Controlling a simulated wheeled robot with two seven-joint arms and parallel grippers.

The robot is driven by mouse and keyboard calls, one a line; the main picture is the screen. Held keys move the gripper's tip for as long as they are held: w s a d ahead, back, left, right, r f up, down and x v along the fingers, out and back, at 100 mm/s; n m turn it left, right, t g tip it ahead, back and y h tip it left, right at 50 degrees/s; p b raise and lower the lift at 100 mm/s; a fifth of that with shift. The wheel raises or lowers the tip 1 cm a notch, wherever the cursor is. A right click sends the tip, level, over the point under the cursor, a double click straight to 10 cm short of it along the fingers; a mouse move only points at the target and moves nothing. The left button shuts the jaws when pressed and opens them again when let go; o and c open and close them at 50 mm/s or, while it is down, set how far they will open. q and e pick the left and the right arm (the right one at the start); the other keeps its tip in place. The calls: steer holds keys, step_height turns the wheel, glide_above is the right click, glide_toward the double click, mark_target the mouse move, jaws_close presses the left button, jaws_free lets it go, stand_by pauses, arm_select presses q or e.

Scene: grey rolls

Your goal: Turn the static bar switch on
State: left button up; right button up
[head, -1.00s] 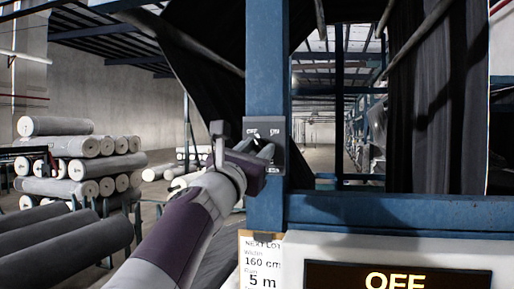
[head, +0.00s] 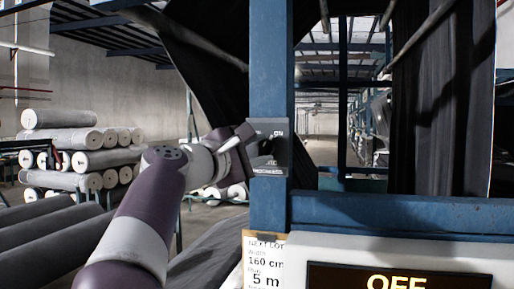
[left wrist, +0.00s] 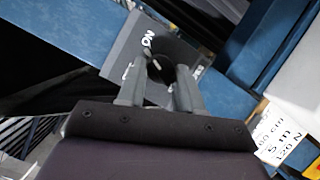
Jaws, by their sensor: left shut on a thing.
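The static bar switch plate (head: 282,157) is a grey box on the blue upright post, with ON showing at its upper right. It also shows tilted in the left wrist view (left wrist: 126,47), with ON readable. My left gripper (head: 253,144) is at the plate and covers its left part. In the left wrist view my left gripper (left wrist: 170,74) has its two fingers closed around the dark round knob (left wrist: 158,66), which has a pale mark. The fingers partly hide the knob and the other label. My right gripper is not in view.
A display (head: 398,278) at the lower right reads OFF. A paper label (head: 264,262) hangs beside it. A blue crossbeam (head: 400,213) runs right from the post (head: 270,80). Grey rolls (head: 75,140) are stacked at the left. Dark fabric (head: 440,100) hangs at the right.

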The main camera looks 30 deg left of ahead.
arm_select(q)
steer(key=shift+r+m+g+p, duration=0.15)
steer(key=shift+m+g+p, duration=0.3)
steer(key=shift+m, duration=0.55)
steer(key=shift+r+m+g+p, duration=0.1)
steer(key=shift+m+g+p, duration=0.3)
steer(key=shift+m, duration=0.6)
steer(key=o, duration=1)
steer(key=shift+d, duration=0.1)
